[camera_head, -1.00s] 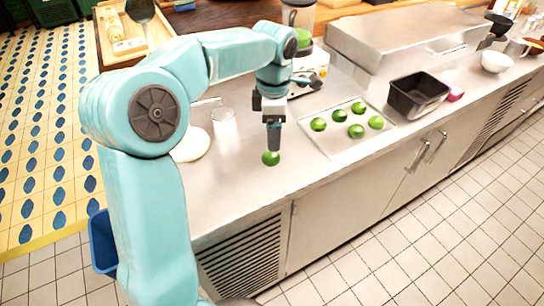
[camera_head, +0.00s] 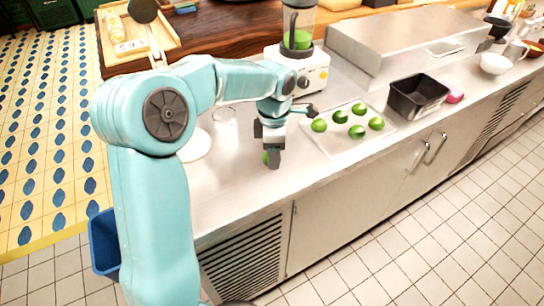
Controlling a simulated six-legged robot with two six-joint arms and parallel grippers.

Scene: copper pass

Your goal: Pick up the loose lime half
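The loose lime half (camera_head: 265,157) is on the steel counter near its front edge. Only a thin green sliver of it shows, at the left side of my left gripper's fingers. My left gripper (camera_head: 273,157) points down right at the lime, its fingertips at about counter height. The fingers hide most of the lime and line up one behind the other, so I cannot see whether they are open or shut on it. My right gripper is not in view.
A tray (camera_head: 335,148) with several green limes lies just right of the gripper. A blender (camera_head: 297,75) stands behind it, and a black bin (camera_head: 418,95) is further right. A clear glass (camera_head: 224,115) and a white round item (camera_head: 196,146) are left.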

